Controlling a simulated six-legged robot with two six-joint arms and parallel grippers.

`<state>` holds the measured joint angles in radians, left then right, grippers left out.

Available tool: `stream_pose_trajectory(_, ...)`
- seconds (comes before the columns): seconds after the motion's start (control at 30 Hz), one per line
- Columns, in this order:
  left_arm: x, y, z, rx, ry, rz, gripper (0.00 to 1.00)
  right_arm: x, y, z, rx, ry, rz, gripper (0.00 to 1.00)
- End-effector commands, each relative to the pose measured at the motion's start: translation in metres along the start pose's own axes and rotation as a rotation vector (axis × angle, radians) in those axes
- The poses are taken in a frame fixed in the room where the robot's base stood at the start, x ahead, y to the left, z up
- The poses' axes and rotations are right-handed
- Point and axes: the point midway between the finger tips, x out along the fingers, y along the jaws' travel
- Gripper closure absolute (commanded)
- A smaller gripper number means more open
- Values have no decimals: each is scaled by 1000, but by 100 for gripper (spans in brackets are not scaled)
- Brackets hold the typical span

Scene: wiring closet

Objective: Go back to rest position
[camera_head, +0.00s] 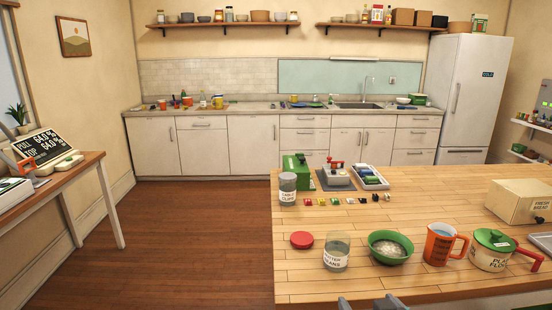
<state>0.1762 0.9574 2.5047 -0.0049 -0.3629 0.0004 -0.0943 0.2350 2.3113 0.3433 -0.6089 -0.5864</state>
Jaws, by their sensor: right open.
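My right gripper (368,303) shows only as two grey fingertips at the bottom edge of the head view. The fingertips stand apart with nothing visible between them. They are at the near edge of the wooden island counter (440,200), in front of the green bowl. The rest of my right arm is out of view. My left gripper is not in view.
Near the fingertips stand a glass jar (337,252), a green bowl (390,247), an orange measuring cup (440,244) and a lidded pot (492,252). A red lid (302,240) lies left of them. The floor (190,240) left of the island is clear.

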Motion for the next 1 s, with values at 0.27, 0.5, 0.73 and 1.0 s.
stream_pose_trajectory(0.27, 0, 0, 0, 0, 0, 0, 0, 26, 10, 72, 1, -160, 17, 0)
stream_pose_trajectory(0.5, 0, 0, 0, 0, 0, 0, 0, 32, 1, 163, -11, -360, -25, 0)
stream_pose_trajectory(0.73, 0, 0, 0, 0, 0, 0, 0, -5, -30, 307, 74, -711, -134, 0)
stream_pose_trajectory(1.0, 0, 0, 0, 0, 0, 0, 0, -96, -80, 406, 302, -1105, -227, 0)
